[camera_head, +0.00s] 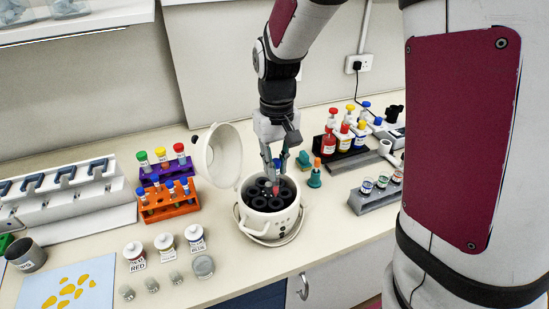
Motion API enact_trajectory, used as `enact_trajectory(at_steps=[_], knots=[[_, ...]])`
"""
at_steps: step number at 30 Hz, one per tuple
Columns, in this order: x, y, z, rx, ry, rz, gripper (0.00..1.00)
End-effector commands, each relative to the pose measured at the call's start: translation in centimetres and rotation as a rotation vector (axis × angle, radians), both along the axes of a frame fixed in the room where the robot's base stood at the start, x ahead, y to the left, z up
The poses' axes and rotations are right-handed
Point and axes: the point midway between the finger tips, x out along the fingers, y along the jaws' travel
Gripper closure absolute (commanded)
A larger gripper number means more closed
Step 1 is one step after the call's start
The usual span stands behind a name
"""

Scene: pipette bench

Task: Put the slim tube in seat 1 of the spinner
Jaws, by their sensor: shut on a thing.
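The spinner (252,222) is a white round pot on the bench, with its white lid (222,155) open and leaning to the left. Its black rotor (261,203) shows several round seats inside. My gripper (275,165) points down over the right back part of the spinner's opening. It is shut on the slim tube (276,188), of which only a small reddish part shows below the fingers.
An orange rack (170,210) and a purple rack with capped tubes stand left of the spinner. Teal and orange small items (314,178) stand close on its right. Labelled bottles (165,246) stand front left.

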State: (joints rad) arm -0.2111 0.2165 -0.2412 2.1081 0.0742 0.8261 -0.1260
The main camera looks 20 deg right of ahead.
Motion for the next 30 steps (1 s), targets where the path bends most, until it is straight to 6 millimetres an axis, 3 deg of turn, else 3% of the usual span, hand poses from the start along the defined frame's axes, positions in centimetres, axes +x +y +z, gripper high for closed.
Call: enact_trajectory(at_steps=[21, 30], knots=[[0.1, 0.0, -5.2, 0.0, 0.0, 0.0, 0.99], [0.0, 0.0, -6.2, 0.0, 0.0, 0.001, 0.99]])
